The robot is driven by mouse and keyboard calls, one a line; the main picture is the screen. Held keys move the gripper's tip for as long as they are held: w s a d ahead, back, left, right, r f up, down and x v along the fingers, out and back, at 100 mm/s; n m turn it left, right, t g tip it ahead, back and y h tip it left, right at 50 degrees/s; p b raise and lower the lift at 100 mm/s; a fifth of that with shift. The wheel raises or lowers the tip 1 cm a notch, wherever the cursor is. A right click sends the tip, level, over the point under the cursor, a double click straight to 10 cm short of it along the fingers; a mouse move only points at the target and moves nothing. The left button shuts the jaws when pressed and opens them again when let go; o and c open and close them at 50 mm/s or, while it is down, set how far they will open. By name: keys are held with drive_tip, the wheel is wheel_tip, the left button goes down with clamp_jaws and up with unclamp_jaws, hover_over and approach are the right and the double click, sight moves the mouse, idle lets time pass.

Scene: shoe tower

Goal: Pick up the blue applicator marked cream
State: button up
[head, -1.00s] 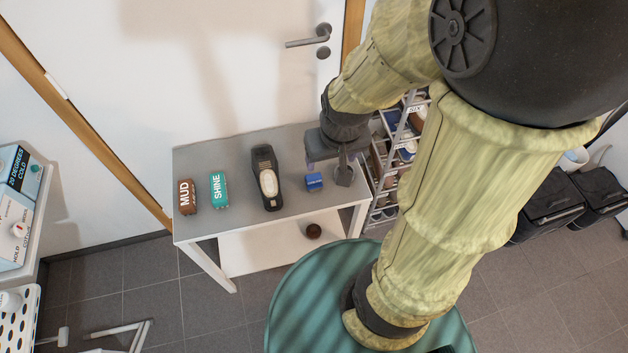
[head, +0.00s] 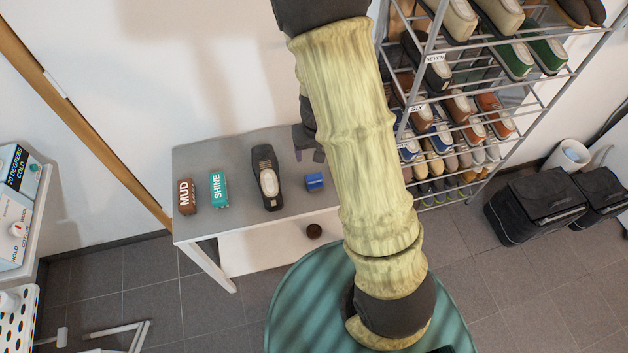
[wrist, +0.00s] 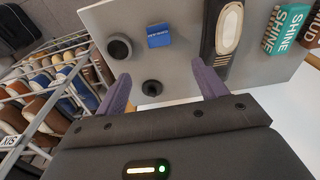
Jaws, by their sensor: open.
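The blue applicator (head: 314,182) is a small blue block on the grey table top, right of the dark shoe. Its lettering is too small to read. It also shows near the top of the wrist view (wrist: 158,36). My gripper (head: 308,156) hangs just behind and above it, partly hidden by my arm. In the wrist view my gripper (wrist: 160,76) has its two purple fingers spread apart with nothing between them. The applicator lies beyond the fingertips, apart from them.
A dark shoe (head: 268,178), a teal SHINE block (head: 218,190) and a brown MUD block (head: 187,196) stand left on the table (head: 240,150). A shoe rack (head: 460,110) stands right.

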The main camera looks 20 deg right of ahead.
sight(314, 176)
drive_tip(key=f, duration=0.7)
drive_tip(key=w+f+b, duration=0.1)
drive_tip(key=f, duration=0.3)
drive_tip(key=shift+f, duration=0.1)
drive_tip(key=shift+w+f, duration=0.15)
drive_tip(key=shift+f, duration=0.3)
drive_tip(key=shift+f, duration=0.1)
drive_tip(key=shift+w+d+f, duration=0.1)
drive_tip(key=shift+w+f, duration=0.1)
drive_tip(key=shift+f, duration=1.05)
drive_tip(key=shift+w+f, duration=0.2)
drive_tip(key=shift+f, duration=1.05)
drive_tip(key=c, duration=1.1)
